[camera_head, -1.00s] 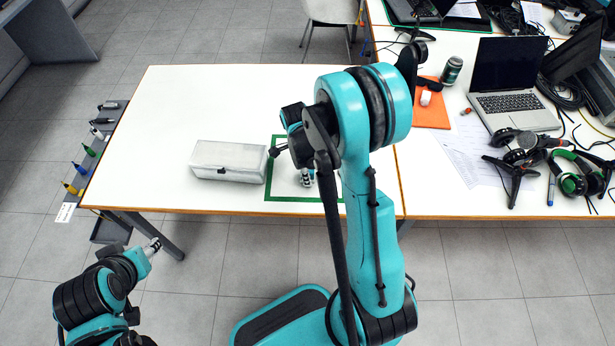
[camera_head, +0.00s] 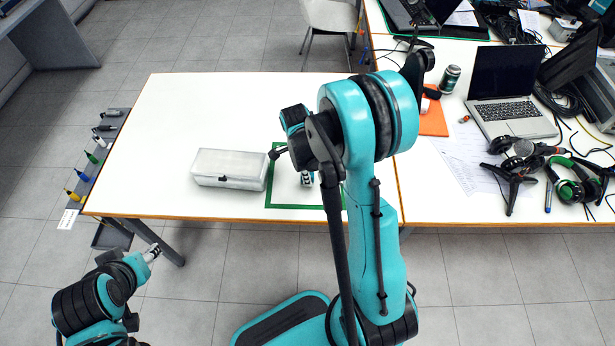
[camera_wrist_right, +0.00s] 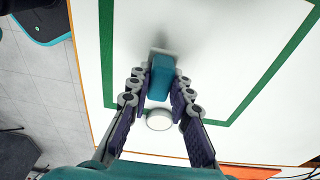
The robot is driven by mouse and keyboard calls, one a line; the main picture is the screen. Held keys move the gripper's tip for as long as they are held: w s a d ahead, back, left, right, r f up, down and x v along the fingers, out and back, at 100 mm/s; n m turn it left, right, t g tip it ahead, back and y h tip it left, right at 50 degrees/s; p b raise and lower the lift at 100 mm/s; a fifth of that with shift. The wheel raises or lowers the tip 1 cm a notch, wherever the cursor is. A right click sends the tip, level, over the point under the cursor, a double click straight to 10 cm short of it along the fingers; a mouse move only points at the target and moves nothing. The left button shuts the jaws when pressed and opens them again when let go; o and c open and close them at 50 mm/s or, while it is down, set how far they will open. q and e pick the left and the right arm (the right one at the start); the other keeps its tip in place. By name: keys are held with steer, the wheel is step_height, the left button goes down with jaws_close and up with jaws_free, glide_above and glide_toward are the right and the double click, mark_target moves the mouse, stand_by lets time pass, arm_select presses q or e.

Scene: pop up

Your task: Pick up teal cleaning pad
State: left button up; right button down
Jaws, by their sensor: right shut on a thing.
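The teal cleaning pad (camera_wrist_right: 161,77) is a small block in the right wrist view, with a grey-white edge at its far end. It lies between the two fingers of my right gripper (camera_wrist_right: 158,95), which is shut on it. In the head view my right gripper (camera_head: 307,179) is over the green-outlined square, and the arm hides most of the pad. A round white thing (camera_wrist_right: 159,120) shows just below the pad in the wrist view. My left gripper (camera_head: 152,252) hangs off the front of the table, lower left, too small to tell its opening.
A white box (camera_head: 230,165) stands on the table left of the green outline (camera_head: 268,190). Several markers sit in a rack (camera_head: 97,155) on the left edge. A laptop (camera_head: 505,95), headphones (camera_head: 570,185) and cables crowd the right table. The left table's back is clear.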

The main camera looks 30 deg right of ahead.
step_height(320, 180, up, 2)
steer(key=shift+r+p, duration=0.25)
steer(key=shift+p, duration=0.15)
steer(key=s+a+r+p, duration=0.2)
steer(key=s+r, duration=0.4)
steer(key=s, duration=0.5)
steer(key=shift+s+a+p, duration=0.15)
steer(key=shift+s+p, duration=0.1)
steer(key=shift+p, duration=0.55)
steer(key=c, duration=2.1)
jaws_free()
jaws_close()
steer(key=shift+r, duration=0.1)
